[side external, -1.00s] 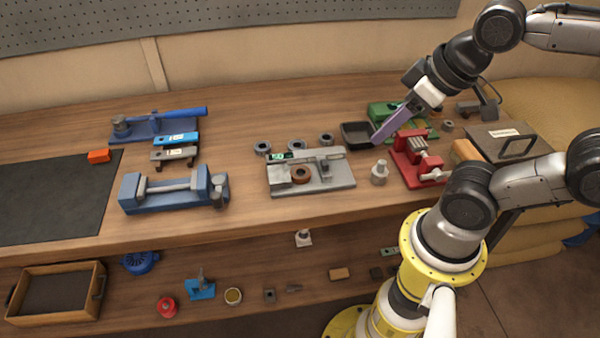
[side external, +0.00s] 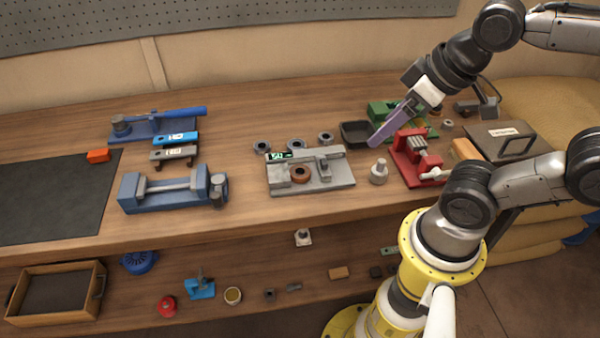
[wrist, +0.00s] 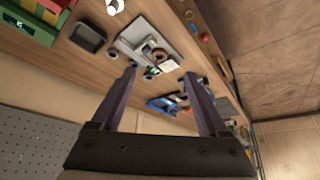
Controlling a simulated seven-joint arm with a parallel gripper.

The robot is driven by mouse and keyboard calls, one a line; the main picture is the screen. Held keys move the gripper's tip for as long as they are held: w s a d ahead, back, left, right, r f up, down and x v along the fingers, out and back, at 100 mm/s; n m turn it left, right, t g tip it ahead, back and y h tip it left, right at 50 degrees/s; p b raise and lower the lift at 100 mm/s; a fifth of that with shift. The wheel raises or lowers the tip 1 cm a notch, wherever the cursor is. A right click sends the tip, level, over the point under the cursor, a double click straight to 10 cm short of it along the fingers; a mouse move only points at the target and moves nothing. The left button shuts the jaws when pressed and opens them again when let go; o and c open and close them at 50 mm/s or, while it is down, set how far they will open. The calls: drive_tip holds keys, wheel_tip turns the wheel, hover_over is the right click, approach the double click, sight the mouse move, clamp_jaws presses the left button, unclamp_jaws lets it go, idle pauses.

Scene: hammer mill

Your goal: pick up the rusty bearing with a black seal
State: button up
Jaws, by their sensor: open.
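A rusty brown ring-shaped bearing with a dark centre (side external: 300,174) sits on a grey metal fixture (side external: 340,178) at the middle of the bench. It also shows near the top of the wrist view (wrist: 160,53). Whether the dark centre is a seal is too small to tell. My gripper (side external: 376,140) is up and to the right of the bearing, over the bench near a black tray. In the wrist view its two purple fingers (wrist: 160,76) are apart with nothing held between them.
Three grey rings, one here (side external: 326,138), lie behind the fixture. A black tray (side external: 355,134), a pale metal knob-like part (side external: 379,172) and a red vise (side external: 418,158) stand to its right. A blue vise (side external: 170,190) stands left. Bench in front of the fixture is clear.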

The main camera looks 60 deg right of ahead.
drive_tip(key=w+r+n, duration=0.3)
drive_tip(key=w+n, duration=0.2)
drive_tip(key=n, duration=0.2)
drive_tip(key=n+g, duration=0.6)
hover_over(300, 171)
wheel_tip(300, 171, down, 17)
drive_tip(key=shift+a+r, duration=0.1)
drive_tip(key=shift+f, duration=2.95)
clamp_jaws()
